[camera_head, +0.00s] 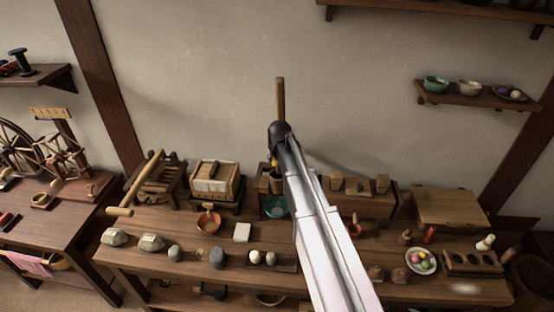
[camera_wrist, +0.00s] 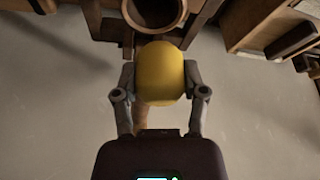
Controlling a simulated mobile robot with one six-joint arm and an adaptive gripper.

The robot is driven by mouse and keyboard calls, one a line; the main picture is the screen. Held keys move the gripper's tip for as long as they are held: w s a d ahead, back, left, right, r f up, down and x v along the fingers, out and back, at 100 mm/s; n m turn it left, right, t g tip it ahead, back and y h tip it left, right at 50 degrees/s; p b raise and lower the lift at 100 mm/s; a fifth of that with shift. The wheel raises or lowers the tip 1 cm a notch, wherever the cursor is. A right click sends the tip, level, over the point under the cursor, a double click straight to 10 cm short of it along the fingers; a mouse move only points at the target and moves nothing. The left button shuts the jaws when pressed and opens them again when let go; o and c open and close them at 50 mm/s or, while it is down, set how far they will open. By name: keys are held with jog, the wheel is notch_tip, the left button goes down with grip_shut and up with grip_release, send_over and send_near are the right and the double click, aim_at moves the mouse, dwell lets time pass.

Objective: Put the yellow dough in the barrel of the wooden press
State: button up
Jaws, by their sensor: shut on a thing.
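The yellow dough (camera_wrist: 160,75) is a smooth rounded lump. My gripper (camera_wrist: 160,88) is shut on it, with one finger on each side. In the head view only a sliver of yellow (camera_head: 274,161) shows below my gripper, which mostly hides it. The wooden press's barrel (camera_wrist: 134,24) shows its round open mouth at the top of the wrist view. The dough is outside the barrel, beside its rim in the picture; the gap in depth is hard to tell. In the head view the press's upright post (camera_head: 280,100) rises behind my gripper, and my arm hides much of the press.
A teal bowl (camera_head: 275,207) stands below the press. A slatted wooden box (camera_head: 215,183) is to the left, and a row of wooden blocks (camera_head: 358,187) to the right. Stones, eggs and a plate of coloured balls (camera_head: 420,261) lie along the bench front.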

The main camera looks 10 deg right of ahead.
jog(key=shift+d+f, duration=0.1)
jog(key=shift+d, duration=0.15)
